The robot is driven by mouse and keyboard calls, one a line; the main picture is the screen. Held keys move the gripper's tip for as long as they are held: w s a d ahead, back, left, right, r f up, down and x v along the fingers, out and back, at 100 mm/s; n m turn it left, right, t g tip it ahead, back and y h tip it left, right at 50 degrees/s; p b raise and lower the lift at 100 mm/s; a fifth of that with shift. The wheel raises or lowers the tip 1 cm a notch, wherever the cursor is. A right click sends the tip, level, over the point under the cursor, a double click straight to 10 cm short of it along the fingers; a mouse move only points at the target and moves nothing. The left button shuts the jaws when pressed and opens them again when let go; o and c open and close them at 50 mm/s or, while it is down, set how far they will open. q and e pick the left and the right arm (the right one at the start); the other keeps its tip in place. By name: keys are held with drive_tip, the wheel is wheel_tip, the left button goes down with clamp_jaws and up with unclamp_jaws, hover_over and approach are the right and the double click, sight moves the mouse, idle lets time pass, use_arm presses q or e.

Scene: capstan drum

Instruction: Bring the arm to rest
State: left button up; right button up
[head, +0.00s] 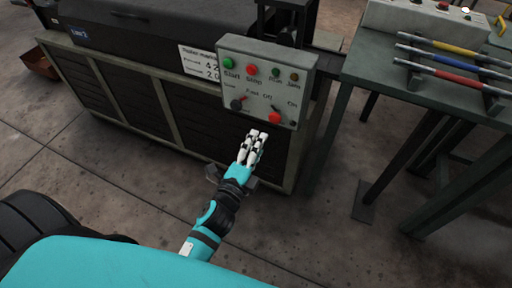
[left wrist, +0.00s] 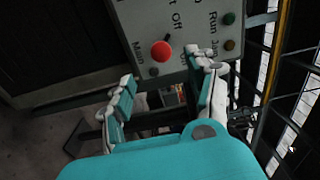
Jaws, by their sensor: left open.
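My left arm, with its teal and black forearm, reaches up from the bottom in the head view. Its white-fingered left gripper (head: 258,138) is open and empty, just in front of the lower edge of the grey control panel (head: 262,87). The panel's red rotary knob (head: 274,117) is just above and right of the fingertips. In the left wrist view the open fingers of the gripper (left wrist: 167,70) lie on either side of that red knob (left wrist: 162,51), and I see no contact with it. My right gripper is not in view.
The panel is fixed to a large dark machine (head: 110,95) and carries a green button (head: 229,62) and a red button (head: 252,70). A green table (head: 367,70) with red, blue and yellow rods stands at right. Concrete floor (head: 100,180) is clear at lower left.

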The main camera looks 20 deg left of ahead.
use_arm(q)
drive_tip(key=shift+s, duration=0.2)
idle(0.4)
drive_tip(key=s+a+f+n+g, duration=0.1)
drive_tip(key=s+f+n+g, duration=0.35)
drive_tip(key=f, duration=0.45)
drive_tip(key=s+a+f+n+g+y, duration=0.1)
drive_tip(key=s+f+n+g, duration=0.35)
drive_tip(key=f, duration=0.55)
drive_tip(key=s+a+f+n+g, duration=0.1)
drive_tip(key=s+f+n+g, duration=0.25)
drive_tip(key=s+f, duration=0.4)
drive_tip(key=s+a+f+n+g+p, duration=0.1)
drive_tip(key=s+f+p, duration=0.3)
drive_tip(key=s+p, duration=0.4)
drive_tip(key=s+a+f+n+g+p, duration=0.1)
drive_tip(key=s+f+n+g+p, duration=0.1)
drive_tip(key=s+p, duration=0.6)
drive_tip(key=s+f+g, duration=0.1)
drive_tip(key=s, duration=0.5)
drive_tip(key=shift+s+a+f, duration=0.3)
drive_tip(key=shift+s+f, duration=0.05)
drive_tip(key=shift+s, duration=0.05)
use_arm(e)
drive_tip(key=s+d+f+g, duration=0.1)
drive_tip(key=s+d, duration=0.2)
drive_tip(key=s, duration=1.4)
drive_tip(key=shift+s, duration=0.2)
